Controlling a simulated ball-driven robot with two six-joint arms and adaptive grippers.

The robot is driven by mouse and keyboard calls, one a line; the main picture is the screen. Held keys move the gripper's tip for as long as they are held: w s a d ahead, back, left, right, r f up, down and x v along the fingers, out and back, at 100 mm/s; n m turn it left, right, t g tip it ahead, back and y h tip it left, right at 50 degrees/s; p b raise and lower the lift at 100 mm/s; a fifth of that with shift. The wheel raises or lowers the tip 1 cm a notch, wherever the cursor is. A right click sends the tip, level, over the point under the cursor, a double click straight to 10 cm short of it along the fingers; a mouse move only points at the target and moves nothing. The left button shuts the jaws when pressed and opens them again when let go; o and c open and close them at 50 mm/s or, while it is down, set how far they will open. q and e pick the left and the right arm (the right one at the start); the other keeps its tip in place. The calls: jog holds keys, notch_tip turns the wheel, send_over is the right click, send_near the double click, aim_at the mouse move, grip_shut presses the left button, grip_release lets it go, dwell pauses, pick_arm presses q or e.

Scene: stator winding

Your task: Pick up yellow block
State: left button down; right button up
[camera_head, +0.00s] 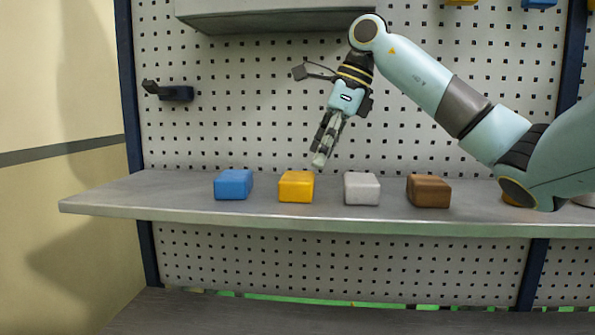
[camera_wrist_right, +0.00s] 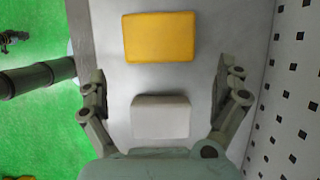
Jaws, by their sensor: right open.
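The yellow block (camera_head: 296,187) lies on the metal shelf (camera_head: 150,203), between the blue block (camera_head: 233,184) and the white block (camera_head: 361,188). My right gripper (camera_head: 321,158) hangs tilted above the shelf, up and right of the yellow block and apart from it. In the right wrist view the yellow block (camera_wrist_right: 160,37) is at the top, beyond the fingertips. The white block (camera_wrist_right: 160,116) appears between the two spread fingers of my right gripper (camera_wrist_right: 160,78). These fingers are open and hold nothing. My left gripper is in neither view.
A brown block (camera_head: 428,190) lies right of the white one. A perforated back panel (camera_head: 230,110) stands behind the shelf, with a black hook (camera_head: 170,92) at left. A grey bin (camera_head: 270,18) is above.

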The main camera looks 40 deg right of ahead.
aim_at(298, 175)
jog(key=shift+w+a+p, duration=0.35)
jog(key=shift+w+a, duration=0.35)
jog(key=shift+w, duration=0.05)
jog(key=shift+w+a+r, duration=0.1)
jog(key=shift+w+a, duration=0.1)
jog(key=p+x, duration=0.1)
jog(key=x, duration=0.4)
jog(key=shift+d+p, duration=0.1)
jog(key=shift+p, duration=0.25)
jog(key=c, duration=1.1)
